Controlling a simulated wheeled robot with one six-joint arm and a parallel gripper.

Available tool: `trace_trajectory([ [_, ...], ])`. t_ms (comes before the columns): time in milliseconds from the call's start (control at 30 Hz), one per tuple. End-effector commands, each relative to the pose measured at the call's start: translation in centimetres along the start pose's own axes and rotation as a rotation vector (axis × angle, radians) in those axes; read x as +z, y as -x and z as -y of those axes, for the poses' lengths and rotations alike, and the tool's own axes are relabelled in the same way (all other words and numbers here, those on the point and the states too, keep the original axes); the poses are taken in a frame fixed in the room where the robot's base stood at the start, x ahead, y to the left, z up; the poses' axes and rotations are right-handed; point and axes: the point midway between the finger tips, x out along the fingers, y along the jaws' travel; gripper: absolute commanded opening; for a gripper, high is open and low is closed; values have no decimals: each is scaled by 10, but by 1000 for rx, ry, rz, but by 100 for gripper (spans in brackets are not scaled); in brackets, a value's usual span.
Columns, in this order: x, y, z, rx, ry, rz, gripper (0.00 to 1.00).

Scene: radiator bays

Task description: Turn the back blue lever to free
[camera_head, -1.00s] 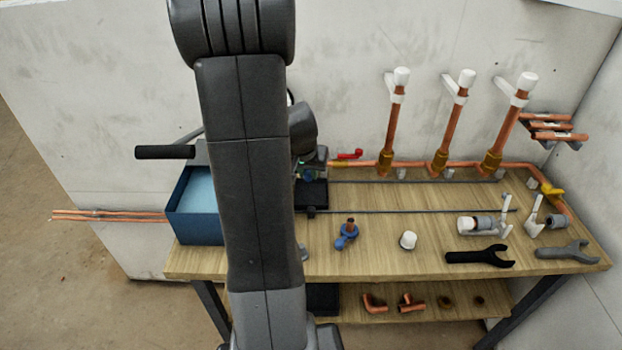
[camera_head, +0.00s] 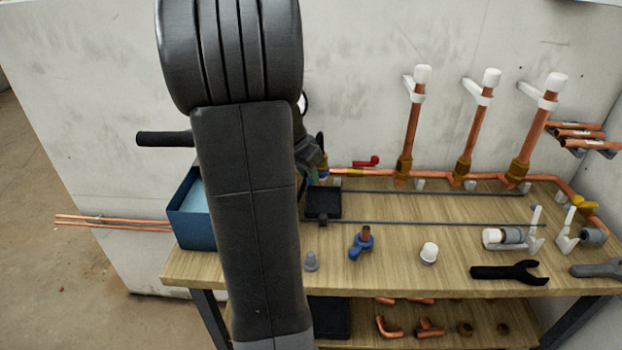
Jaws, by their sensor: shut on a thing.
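My gripper (camera_head: 314,158) shows only in part, just right of my arm, low over the back of the bench at the left end of the copper pipe. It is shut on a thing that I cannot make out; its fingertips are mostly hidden. The back blue lever is not clearly visible; my arm covers that area. The copper pipe (camera_head: 440,178) runs along the wall. A red lever (camera_head: 367,161) stands on it just right of my gripper. A yellow lever (camera_head: 583,202) is at the right end.
Copper risers (camera_head: 475,135) stand behind. A blue bin (camera_head: 196,225) is at left. The bench front is fairly open.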

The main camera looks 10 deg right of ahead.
Motion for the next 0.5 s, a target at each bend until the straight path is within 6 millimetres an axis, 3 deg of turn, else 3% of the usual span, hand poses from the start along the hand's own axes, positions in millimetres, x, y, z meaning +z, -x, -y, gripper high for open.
trace_trajectory([
  [500,1,1,7,32,-82,-1,0],
])
